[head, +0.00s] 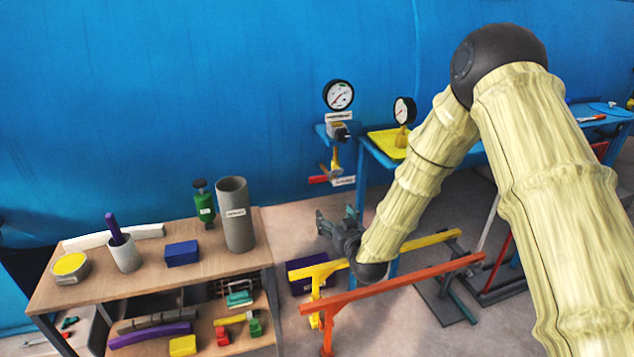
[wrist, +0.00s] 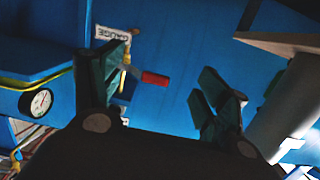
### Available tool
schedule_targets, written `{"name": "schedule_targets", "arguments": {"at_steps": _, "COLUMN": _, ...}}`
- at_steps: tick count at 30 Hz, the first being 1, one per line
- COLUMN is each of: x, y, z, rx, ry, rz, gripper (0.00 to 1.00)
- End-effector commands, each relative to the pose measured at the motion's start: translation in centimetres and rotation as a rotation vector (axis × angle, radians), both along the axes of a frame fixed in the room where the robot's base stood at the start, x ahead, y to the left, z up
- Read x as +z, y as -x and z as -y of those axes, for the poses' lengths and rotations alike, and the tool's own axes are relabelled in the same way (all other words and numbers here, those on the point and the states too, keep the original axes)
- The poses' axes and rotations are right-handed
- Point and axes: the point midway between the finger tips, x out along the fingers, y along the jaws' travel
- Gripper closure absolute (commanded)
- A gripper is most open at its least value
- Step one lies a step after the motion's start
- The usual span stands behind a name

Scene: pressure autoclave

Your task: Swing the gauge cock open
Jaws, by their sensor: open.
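The gauge cock (head: 335,160) is a small brass-coloured valve under a round dial gauge (head: 338,95) on the blue vessel wall. Its red-tipped lever (head: 318,179) points left, roughly level, beside a white label (head: 343,181). In the wrist view the red lever tip (wrist: 155,78) shows between my fingers, beyond them, with the GAUGE label (wrist: 112,34) by the left finger. My gripper (head: 337,216) is open and empty, below and in front of the cock in the head view. No contact is visible. The left finger hides part of the cock in the wrist view.
A wooden bench (head: 150,280) with a grey cylinder (head: 237,215) stands at left. Orange (head: 400,285) and yellow (head: 430,240) rails cross below my arm. A blue table with a yellow tray (head: 385,143) and second gauge (head: 404,111) is right of the cock.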

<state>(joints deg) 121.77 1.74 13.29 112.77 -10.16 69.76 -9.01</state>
Motion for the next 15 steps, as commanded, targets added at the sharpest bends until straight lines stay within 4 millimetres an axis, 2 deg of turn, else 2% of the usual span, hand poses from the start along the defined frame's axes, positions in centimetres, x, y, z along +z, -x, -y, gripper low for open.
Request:
{"name": "schedule_targets", "arguments": {"at_steps": 1, "x": 1.9, "y": -1.2, "z": -0.6, "rx": 0.005, "ry": -0.007, "rz": 0.051, "gripper": 0.25}}
{"name": "schedule_targets", "arguments": {"at_steps": 3, "x": 4.0, "y": -2.2, "z": -1.2, "rx": 0.010, "ry": -0.014, "rz": 0.101, "gripper": 0.25}}
{"name": "schedule_targets", "arguments": {"at_steps": 6, "x": 5.6, "y": -3.0, "z": -1.7, "rx": 0.013, "ry": -0.020, "rz": 0.141, "gripper": 0.25}}
{"name": "schedule_targets", "arguments": {"at_steps": 11, "x": 6.0, "y": -4.2, "z": -2.1, "rx": 0.014, "ry": -0.020, "rz": 0.150, "gripper": 0.25}}
{"name": "schedule_targets", "arguments": {"at_steps": 15, "x": 6.1, "y": -6.1, "z": -2.7, "rx": 0.014, "ry": -0.020, "rz": 0.149, "gripper": 0.25}}
